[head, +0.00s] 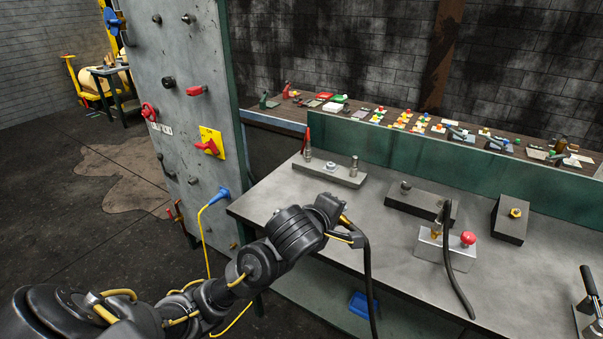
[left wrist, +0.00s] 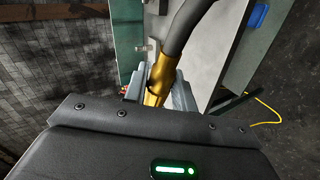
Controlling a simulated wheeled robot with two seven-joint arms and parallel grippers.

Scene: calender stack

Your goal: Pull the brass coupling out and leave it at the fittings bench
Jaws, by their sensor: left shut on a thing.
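My left gripper (head: 349,237) is over the front part of the grey bench (head: 290,215). In the left wrist view its fingers (left wrist: 160,92) are shut on the brass coupling (left wrist: 159,75), which has a thick black hose (left wrist: 190,25) on it. In the head view only a little of the held coupling (head: 345,220) shows, and the hose (head: 368,285) hangs down past the bench's front edge. The fingers and wrist hide the coupling's far end. My right gripper is not in view.
A metal box (head: 445,250) with a red button (head: 468,238), a brass fitting (head: 436,233) and another black hose (head: 449,265) stands to the right. A plate with posts (head: 330,173) and dark blocks (head: 420,203) are behind. A grey panel (head: 185,100) stands left. Bench surface between gripper and box is clear.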

